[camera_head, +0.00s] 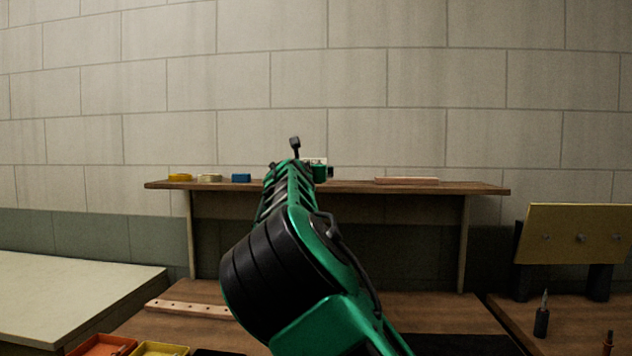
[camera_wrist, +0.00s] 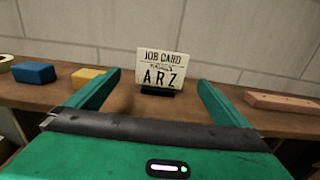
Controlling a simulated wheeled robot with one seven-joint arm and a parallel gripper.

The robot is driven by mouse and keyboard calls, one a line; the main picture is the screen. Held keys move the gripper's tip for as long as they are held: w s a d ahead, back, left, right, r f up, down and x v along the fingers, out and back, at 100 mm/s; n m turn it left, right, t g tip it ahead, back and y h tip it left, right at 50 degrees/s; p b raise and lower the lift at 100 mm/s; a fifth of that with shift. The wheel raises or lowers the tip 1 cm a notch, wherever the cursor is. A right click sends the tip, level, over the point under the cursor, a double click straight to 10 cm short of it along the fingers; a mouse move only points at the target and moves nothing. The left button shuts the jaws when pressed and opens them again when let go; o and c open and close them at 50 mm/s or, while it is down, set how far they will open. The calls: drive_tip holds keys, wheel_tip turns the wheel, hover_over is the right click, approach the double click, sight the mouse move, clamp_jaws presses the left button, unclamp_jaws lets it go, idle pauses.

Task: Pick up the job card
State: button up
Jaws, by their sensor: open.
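The job card (camera_wrist: 163,67) is a cream card with black print reading "JOB CARD" and "ARZ". It stands upright in a small black holder (camera_wrist: 160,91) on the wooden shelf, in the middle of the wrist view. My gripper (camera_wrist: 159,80) is open, its two green fingers spread to the left and right of the card in the picture. The card appears beyond the fingertips, with nothing held between them. In the head view my arm hides most of the card and its holder.
The shelf (camera_head: 470,188) runs along a block wall. A blue block (camera_wrist: 34,73) and a yellow block (camera_wrist: 88,77) lie left of the card. A pinkish wooden bar (camera_wrist: 283,103) lies right. Below is a bench with a drilled strip (camera_head: 188,308).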

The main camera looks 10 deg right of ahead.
drive_tip(key=shift+x, duration=4.2)
drive_tip(key=shift+d, duration=0.15)
drive_tip(key=c, duration=1.1)
